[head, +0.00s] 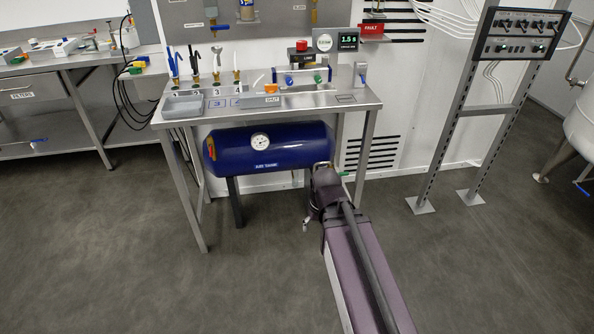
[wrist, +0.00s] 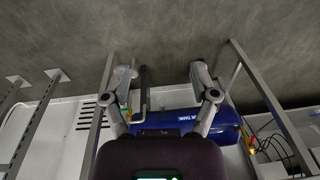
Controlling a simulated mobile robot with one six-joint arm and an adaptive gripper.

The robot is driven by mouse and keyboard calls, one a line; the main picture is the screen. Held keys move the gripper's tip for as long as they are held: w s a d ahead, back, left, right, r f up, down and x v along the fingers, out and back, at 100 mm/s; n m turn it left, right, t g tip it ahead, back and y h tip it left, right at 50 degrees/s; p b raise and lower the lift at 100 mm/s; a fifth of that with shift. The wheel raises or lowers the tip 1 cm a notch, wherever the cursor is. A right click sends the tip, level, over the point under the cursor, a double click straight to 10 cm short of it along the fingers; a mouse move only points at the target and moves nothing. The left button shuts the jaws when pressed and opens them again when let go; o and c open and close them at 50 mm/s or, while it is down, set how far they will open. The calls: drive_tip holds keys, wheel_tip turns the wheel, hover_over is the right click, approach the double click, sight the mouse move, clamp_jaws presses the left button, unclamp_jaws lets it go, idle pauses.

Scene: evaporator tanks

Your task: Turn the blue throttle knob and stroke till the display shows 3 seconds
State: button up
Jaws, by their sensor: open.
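The display (head: 348,38) at the back right of the steel bench reads about 1.5 s. A second blue handle (head: 362,75) sits on a grey unit right of the block. I cannot tell which is the throttle knob. My gripper is low in front of the bench, below its top and apart from the knobs. In the wrist view my gripper (wrist: 162,73) is open and empty, its two fingers spread.
A blue tank (head: 268,145) with a gauge hangs under the bench, close to my arm. A red button (head: 302,46) and grey trays (head: 183,104) are on the bench. A control panel on a metal stand (head: 455,120) is to the right. The floor in front is clear.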

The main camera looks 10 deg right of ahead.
drive_tip(key=shift+s+d+n+g+h, duration=0.15)
drive_tip(key=shift+s+d+g, duration=0.15)
drive_tip(key=shift+s, duration=0.3)
drive_tip(key=shift+s+d+n+g+h, duration=0.15)
drive_tip(key=shift+s+d+g, duration=0.1)
drive_tip(key=shift+s, duration=0.35)
drive_tip(key=shift+c, duration=1.3)
drive_tip(key=shift+a, duration=0.15)
drive_tip(key=shift+w, duration=0.15)
